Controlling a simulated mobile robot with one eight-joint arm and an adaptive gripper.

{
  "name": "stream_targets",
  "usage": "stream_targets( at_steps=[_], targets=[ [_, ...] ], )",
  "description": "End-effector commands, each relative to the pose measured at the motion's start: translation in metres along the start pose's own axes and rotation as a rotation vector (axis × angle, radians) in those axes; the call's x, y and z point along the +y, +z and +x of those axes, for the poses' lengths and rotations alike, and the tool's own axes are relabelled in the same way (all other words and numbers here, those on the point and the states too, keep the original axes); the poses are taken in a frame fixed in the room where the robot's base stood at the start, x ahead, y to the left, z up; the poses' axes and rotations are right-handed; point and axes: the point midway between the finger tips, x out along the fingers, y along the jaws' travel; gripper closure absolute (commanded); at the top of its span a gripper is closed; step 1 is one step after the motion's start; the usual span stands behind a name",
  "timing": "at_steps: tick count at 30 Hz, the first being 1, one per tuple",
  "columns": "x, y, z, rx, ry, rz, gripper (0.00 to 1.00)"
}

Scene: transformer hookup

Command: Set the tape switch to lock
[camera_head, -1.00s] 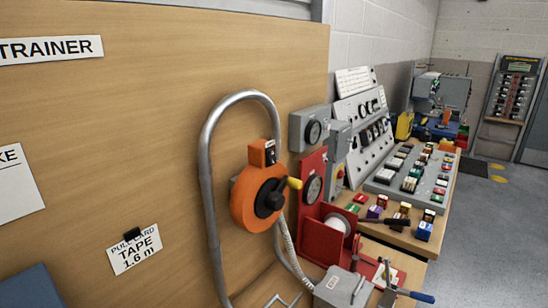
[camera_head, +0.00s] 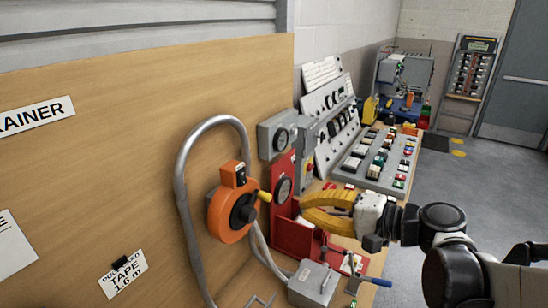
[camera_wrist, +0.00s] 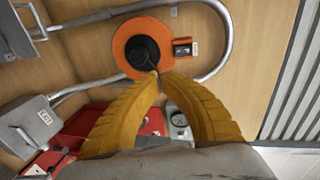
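The orange tape reel (camera_head: 232,216) is mounted on the wooden board, with a black hub and a yellow crank knob (camera_head: 265,196). A small orange switch box (camera_head: 234,174) with a dark switch face sits at its top. In the wrist view, the reel (camera_wrist: 125,46) is ahead of my fingertips and the switch box (camera_wrist: 185,47) is just right of it. The switch's setting is too small to read. My gripper (camera_head: 304,207) is right of the reel, apart from it in the head view. Its curved yellow fingers meet at the tips (camera_wrist: 160,75), with nothing seen between them.
A bent metal conduit (camera_head: 182,170) loops around the reel. Right of it are a grey gauge box (camera_head: 277,133), a red stand (camera_head: 285,235) and a grey lever box (camera_head: 312,284). A sloped control console (camera_head: 375,160) stands behind.

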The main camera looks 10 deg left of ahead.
Motion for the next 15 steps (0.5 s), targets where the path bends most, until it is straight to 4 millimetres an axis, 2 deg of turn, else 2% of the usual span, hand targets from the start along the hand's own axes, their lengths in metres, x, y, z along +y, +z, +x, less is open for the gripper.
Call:
stream_targets(
  at_steps=[1,5,15],
  targets=[
    [-0.01,-0.004,0.001,-0.007,-0.034,0.014,1.0],
    [-0.021,-0.008,0.002,-0.02,-0.093,0.036,1.0],
    [-0.022,-0.009,0.003,-0.023,-0.106,0.041,1.0]
  ],
)
